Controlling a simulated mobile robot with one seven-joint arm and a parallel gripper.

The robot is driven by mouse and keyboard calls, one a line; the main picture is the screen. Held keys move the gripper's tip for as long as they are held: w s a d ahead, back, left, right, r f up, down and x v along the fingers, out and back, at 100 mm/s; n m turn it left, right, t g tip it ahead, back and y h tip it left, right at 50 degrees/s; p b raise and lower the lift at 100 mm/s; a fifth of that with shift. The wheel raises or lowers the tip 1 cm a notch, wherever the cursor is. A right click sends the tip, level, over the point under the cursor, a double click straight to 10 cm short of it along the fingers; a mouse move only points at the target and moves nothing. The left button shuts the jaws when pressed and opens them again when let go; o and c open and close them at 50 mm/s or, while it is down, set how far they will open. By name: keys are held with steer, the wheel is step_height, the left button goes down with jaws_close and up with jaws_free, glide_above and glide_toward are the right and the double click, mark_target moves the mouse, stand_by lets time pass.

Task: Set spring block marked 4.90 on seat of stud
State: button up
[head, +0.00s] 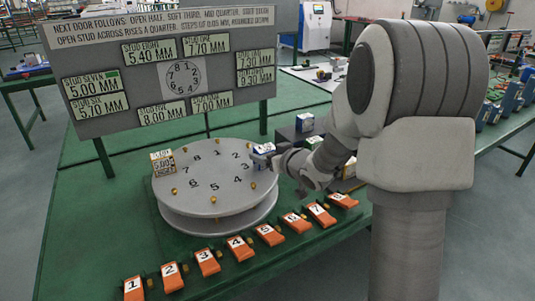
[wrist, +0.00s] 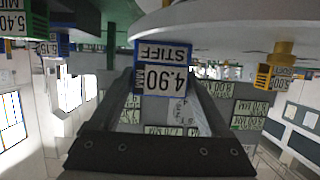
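The spring block marked 4.90 MM STIFF (wrist: 165,72), white with blue edges, sits between my fingertips and shows upside down in the wrist view. In the head view the block (head: 264,150) is at the right rim of the round grey turntable (head: 215,215), near numbers 2 and 3. My gripper (head: 276,157), also in the wrist view (wrist: 166,85), is shut on it. Brass studs stand around the turntable's rim, one at the front right (head: 252,186). The stud nearest the block is hidden, and I cannot tell whether the block touches a seat.
A yellow block marked 5.00 (head: 162,161) stands on the turntable's left rim. Orange numbered clamps (head: 238,248) line the table's front. A sign board (head: 170,70) stands behind. Other blocks (head: 305,122) stand to the right, partly behind my arm. The green table (head: 85,215) is clear at left.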

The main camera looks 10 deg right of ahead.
steer(key=shift+o, duration=1.2)
